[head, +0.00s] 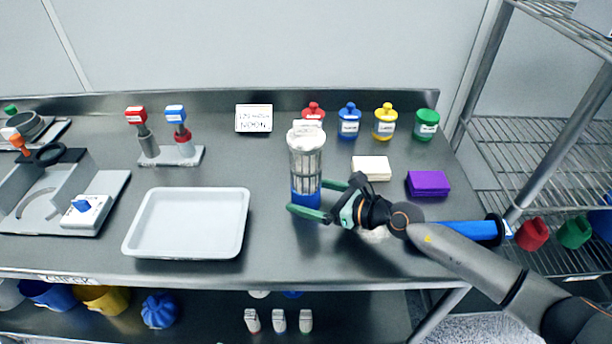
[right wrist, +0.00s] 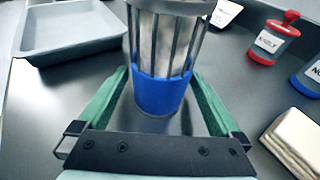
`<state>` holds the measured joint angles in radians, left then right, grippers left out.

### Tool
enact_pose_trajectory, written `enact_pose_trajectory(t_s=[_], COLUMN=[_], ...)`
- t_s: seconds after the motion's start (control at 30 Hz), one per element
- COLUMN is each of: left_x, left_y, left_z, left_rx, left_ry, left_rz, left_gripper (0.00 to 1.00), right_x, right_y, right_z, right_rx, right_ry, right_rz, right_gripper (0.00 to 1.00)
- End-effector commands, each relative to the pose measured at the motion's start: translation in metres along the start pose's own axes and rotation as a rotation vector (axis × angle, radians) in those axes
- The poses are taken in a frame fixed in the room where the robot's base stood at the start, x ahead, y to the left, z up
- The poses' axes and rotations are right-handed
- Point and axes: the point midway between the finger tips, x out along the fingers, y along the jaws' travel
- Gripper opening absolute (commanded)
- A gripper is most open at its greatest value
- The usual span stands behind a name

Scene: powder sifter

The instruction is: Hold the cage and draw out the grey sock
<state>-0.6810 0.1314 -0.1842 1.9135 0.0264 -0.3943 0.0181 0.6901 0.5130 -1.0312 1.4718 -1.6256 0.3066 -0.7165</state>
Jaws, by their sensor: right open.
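The cage (head: 306,168) stands upright on the steel table, a cylinder of metal bars with a blue band at its base. Pale grey material, which looks like the sock, shows inside it behind the bars. In the right wrist view the cage's blue band (right wrist: 161,93) stands between my green fingers. My right gripper (head: 312,199) is open around the base of the cage, one finger on each side. In the right wrist view (right wrist: 160,105) gaps show beside the band, and I cannot tell whether either finger touches. My left gripper is not in view.
A white tray (head: 190,256) lies left of the cage. Lidded jars, such as the blue jar (head: 349,121), stand behind it to the right. A cream cloth stack (head: 371,168) and a purple block (head: 428,184) lie to the right. Two stamps stand on a holder (head: 172,157) at the back.

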Motion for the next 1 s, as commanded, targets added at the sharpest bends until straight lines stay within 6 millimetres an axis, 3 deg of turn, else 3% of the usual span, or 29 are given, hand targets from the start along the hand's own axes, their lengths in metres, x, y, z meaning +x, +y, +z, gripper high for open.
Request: enact_pose_trajectory(t_s=[0.17, 0.63, 1.0], left_x=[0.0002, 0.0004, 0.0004], left_y=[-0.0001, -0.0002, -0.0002], left_z=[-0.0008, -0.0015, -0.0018], left_rx=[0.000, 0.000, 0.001], left_ry=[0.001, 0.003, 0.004], left_rz=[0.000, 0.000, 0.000], left_gripper=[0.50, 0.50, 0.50], right_x=[-0.0001, -0.0004, -0.0004], right_y=[-0.0001, -0.0001, -0.0001], right_z=[0.0001, -0.0002, -0.0004], right_rx=[0.000, 0.000, 0.000], right_ry=[0.000, 0.000, 0.001], right_rz=[0.000, 0.000, 0.000], right_gripper=[1.00, 0.49, 0.49])
